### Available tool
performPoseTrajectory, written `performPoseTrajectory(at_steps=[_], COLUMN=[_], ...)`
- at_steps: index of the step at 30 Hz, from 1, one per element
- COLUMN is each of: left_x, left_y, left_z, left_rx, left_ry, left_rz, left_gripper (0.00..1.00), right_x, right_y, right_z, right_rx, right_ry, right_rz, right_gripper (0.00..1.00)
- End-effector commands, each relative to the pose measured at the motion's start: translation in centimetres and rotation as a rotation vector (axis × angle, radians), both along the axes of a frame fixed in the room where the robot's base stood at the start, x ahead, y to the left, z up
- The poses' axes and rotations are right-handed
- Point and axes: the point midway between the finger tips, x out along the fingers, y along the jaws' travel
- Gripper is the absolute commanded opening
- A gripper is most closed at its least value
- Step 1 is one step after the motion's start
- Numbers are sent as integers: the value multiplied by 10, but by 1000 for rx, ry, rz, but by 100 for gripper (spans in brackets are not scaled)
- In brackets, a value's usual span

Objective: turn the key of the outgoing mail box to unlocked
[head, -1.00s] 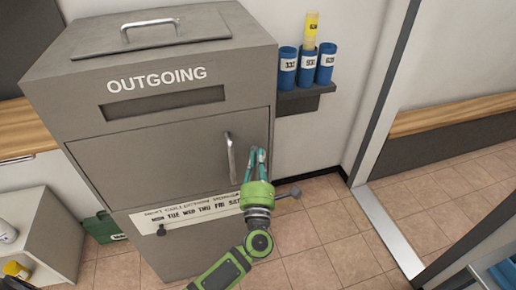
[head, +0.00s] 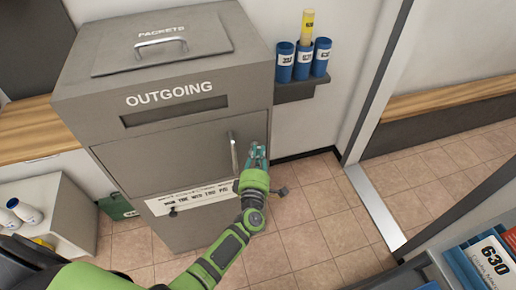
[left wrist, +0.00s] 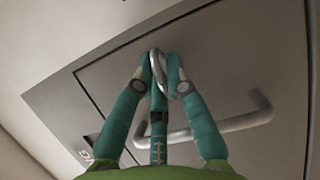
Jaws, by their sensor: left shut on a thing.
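The grey outgoing mail box (head: 160,112) stands left of centre in the head view, with its front door (head: 180,158) closed. My left gripper (head: 256,150) is at the right edge of that door, just right of the metal door handle (head: 234,150). In the left wrist view its teal fingers (left wrist: 160,65) are shut on a shiny metal loop, apparently the key (left wrist: 157,55). The handle (left wrist: 235,123) shows beside the fingers, apart from them. The fingers hide the lock, so the key's turn cannot be read. My right gripper is not in view.
Blue labelled tubes (head: 304,62) sit on a small wall shelf right of the box. A white shelf unit (head: 60,205) with bottles stands at left. Blue binders (head: 480,262) are at lower right. The tiled floor (head: 320,215) right of the box is clear.

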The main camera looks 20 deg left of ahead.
Motion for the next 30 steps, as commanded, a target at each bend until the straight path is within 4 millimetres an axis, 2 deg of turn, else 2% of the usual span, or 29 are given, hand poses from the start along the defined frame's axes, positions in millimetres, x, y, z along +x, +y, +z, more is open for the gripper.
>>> performPoseTrajectory(at_steps=[4, 17, 18, 20, 30], left_x=[0, 0, 0, 0, -1], left_y=[-1, -1, -1, -1, -1], left_z=[1, 0, 0, 0, 0], left_rx=[23, 32, 32, 31, 30], left_ry=[15, 20, 20, 20, 19], left_rz=[-1, -1, -1, -1, -1], left_gripper=[0, 0, 18, 39, 39], right_x=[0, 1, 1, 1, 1], right_y=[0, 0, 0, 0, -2], right_z=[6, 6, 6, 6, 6], right_rx=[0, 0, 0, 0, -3], right_ry=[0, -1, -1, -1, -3], right_rz=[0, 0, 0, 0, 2], right_gripper=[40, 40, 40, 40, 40])
